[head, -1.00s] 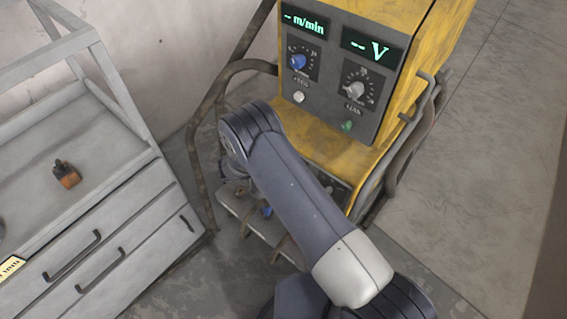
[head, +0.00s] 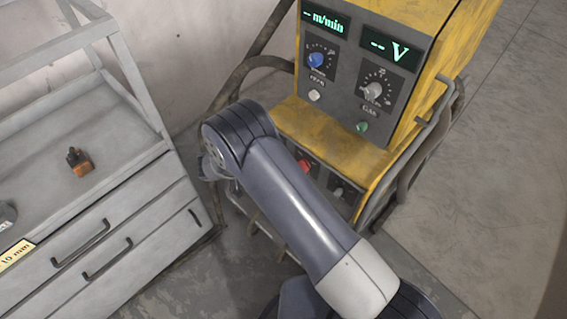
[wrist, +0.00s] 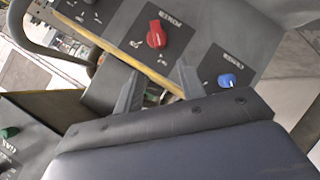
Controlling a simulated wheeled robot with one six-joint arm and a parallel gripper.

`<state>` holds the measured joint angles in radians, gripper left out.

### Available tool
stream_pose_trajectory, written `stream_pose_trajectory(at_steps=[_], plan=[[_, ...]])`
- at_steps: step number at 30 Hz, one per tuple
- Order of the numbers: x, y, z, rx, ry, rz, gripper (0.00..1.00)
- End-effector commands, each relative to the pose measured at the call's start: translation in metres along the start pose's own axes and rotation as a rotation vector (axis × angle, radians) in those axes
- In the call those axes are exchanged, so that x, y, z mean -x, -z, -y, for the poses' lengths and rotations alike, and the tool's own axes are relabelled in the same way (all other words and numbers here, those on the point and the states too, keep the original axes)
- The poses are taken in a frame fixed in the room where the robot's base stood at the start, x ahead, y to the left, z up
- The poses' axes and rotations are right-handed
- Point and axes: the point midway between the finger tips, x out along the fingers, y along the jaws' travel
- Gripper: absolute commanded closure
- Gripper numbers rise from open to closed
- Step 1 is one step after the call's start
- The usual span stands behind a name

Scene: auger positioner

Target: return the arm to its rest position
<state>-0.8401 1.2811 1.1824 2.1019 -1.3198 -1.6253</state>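My arm reaches across the middle of the head view in front of the yellow welding machine (head: 345,140), with its bent joint at the upper left. My gripper is hidden in the head view. In the wrist view my gripper (wrist: 160,82) shows two grey fingers spread apart, with nothing held between them. Past the fingers is the machine's lower panel, with a red knob (wrist: 157,36) above and between them and a blue knob (wrist: 228,81) to the right. The red knob also shows beside my arm in the head view (head: 304,166).
A grey drawer cabinet (head: 150,245) stands at the left, with a small orange and black item (head: 79,162) on its shelf. Hoses and a tubular frame (head: 240,75) edge the machine. Open concrete floor (head: 490,190) lies to the right.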

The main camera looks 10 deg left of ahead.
Motion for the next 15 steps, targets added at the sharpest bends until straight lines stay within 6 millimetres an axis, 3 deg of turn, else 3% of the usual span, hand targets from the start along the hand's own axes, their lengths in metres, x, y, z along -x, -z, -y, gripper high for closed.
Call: stream_pose_trajectory(at_steps=[5,15], plan=[[0.0115,0.0001,0.0000,0.000,0.001,0.000,0.62],[0.0107,0.0001,-0.0003,0.000,0.000,0.001,0.62]])
